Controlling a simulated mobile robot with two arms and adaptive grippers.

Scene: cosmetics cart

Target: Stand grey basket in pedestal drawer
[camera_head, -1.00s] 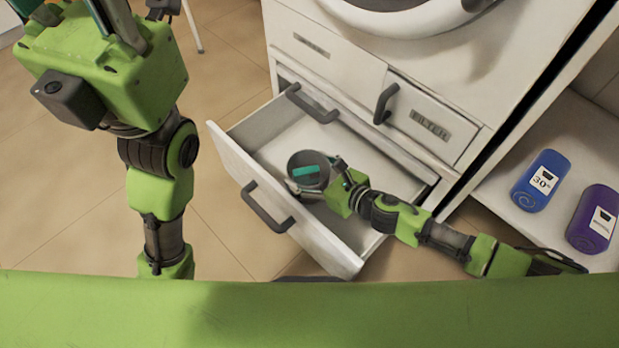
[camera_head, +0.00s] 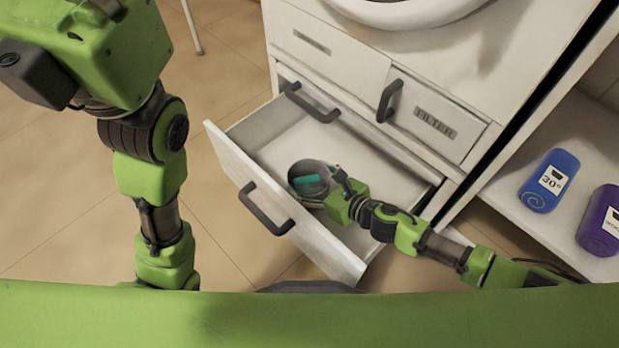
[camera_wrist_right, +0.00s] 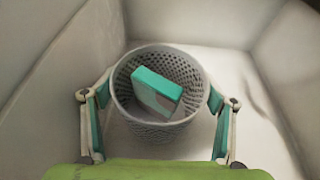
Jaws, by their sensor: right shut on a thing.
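The grey basket (camera_head: 307,170) is in the open pedestal drawer (camera_head: 270,154), upright, near the drawer's front. In the right wrist view the basket (camera_wrist_right: 122,92) is round with mesh walls, and a teal and white block (camera_wrist_right: 157,91) lies tilted inside it. My right gripper (camera_head: 325,190) reaches into the drawer and is shut on the basket. Its fingers (camera_wrist_right: 160,112) sit on either side of the basket in the right wrist view. The basket is low, by the drawer floor; whether its base touches the floor is hidden.
A white washing machine (camera_head: 490,70) stands above the drawer, with a filter flap (camera_head: 437,118). The drawer's back part is clear.

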